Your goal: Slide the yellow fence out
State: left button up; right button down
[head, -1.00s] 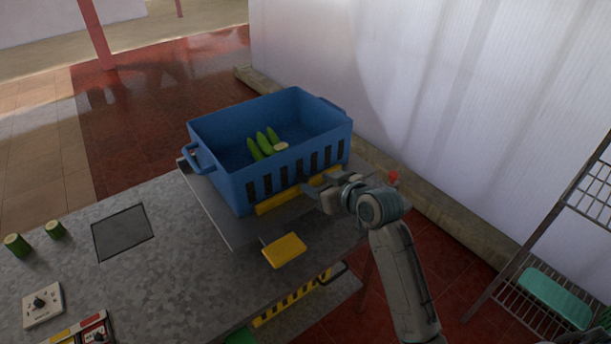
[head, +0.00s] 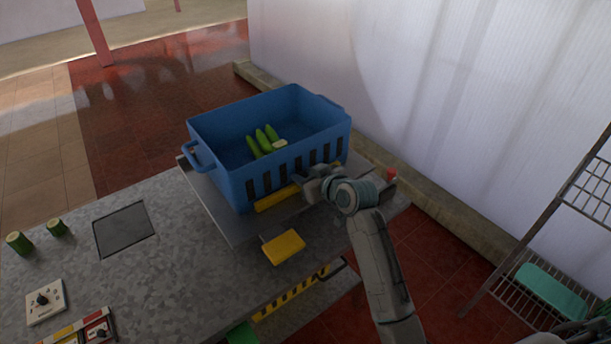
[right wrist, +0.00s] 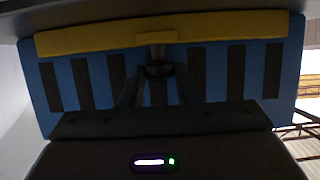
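The yellow fence (head: 277,199) is a low bar along the foot of the blue crate's near side. In the right wrist view the fence (right wrist: 90,41) spans the top, with a small tab at its middle. My right gripper (head: 307,187) is at the fence and hides its right part in the head view. In the right wrist view its dark fingertips (right wrist: 160,70) are close together beside the tab; whether they grip it is too dark to tell. My left gripper is not in view.
The blue crate (head: 235,165) holds several green cucumbers (head: 262,140) and stands on a grey plate. A yellow paddle (head: 284,247) sits in front of it. Cut cucumber pieces (head: 19,243) and a dial box (head: 44,301) are at the left. A wire rack (head: 545,285) stands right.

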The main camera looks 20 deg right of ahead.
jog(key=s, duration=0.1)
jog(key=s+d+p, duration=0.1)
jog(key=s, duration=0.1)
jog(key=s+p, duration=0.1)
jog(key=s, duration=0.1)
jog(key=shift+d+f, duration=0.15)
jog(key=shift+d, duration=0.25)
jog(key=c, duration=1.1)
grip_release()
jog(key=shift+s+d, duration=0.1)
jog(key=b+v, duration=0.1)
jog(key=v, duration=1)
jog(key=shift+b, duration=0.35)
